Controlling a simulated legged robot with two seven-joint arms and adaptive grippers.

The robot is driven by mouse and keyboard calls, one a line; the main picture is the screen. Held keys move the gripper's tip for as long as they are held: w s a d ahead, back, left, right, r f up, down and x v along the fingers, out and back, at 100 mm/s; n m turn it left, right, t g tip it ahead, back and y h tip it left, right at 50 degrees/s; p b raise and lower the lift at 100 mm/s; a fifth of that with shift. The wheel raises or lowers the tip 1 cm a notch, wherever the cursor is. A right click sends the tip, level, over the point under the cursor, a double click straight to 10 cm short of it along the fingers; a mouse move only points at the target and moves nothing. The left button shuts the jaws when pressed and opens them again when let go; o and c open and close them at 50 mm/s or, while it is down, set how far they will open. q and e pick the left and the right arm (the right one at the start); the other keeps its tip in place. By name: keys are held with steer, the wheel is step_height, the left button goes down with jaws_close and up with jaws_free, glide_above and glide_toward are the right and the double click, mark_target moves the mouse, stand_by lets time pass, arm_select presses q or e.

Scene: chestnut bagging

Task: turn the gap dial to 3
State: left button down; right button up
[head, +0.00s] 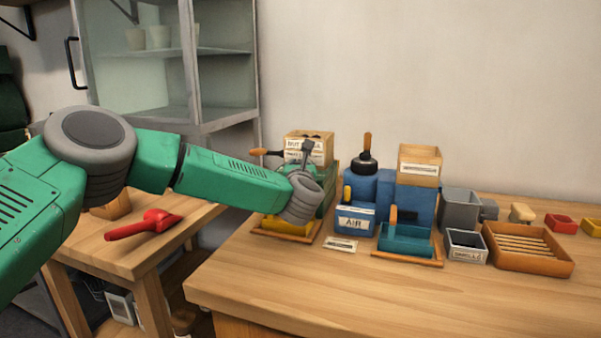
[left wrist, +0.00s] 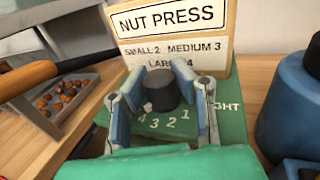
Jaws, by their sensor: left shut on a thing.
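The gap dial (left wrist: 160,92) is a dark round knob on the green top of the nut press (left wrist: 232,122). The figures 4, 3, 2 and 1 run along its near side. I cannot make out a pointer on the knob. My left gripper (left wrist: 163,98) is shut on the dial, a finger on each side. Behind it a sign (left wrist: 170,22) reads NUT PRESS, SMALL 2, MEDIUM 3, with the last line partly hidden. In the head view my left arm covers much of the press, and the dial is hidden. My right gripper is not in view.
Left of the dial are an orange-and-black handle (left wrist: 30,78) and a tray of chestnuts (left wrist: 62,95). A blue machine marked AIR (head: 356,222) stands right of the press. A slatted tray (head: 528,250) lies farther right. The front of the table (head: 380,300) is clear.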

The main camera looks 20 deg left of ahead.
arm_select(q)
steer(key=n+y+b, duration=0.1)
steer(key=y, duration=0.1)
steer(key=n+g+y, duration=0.1)
steer(key=shift+d+f+n+g+y+b, duration=0.1)
steer(key=shift+n+g+y+b, duration=0.2)
steer(key=shift+y+b, duration=0.1)
steer(key=shift+n+g+y+b, duration=0.3)
steer(key=shift+n+g+y, duration=0.15)
steer(key=shift+y, duration=0.25)
steer(key=c, duration=1.2)
jaws_free()
steer(key=shift+r, duration=0.2)
steer(key=shift+s+d+f, duration=0.1)
steer(key=shift+s+d, duration=0.25)
steer(key=shift+s, duration=0.05)
steer(key=shift+v, duration=3.45)
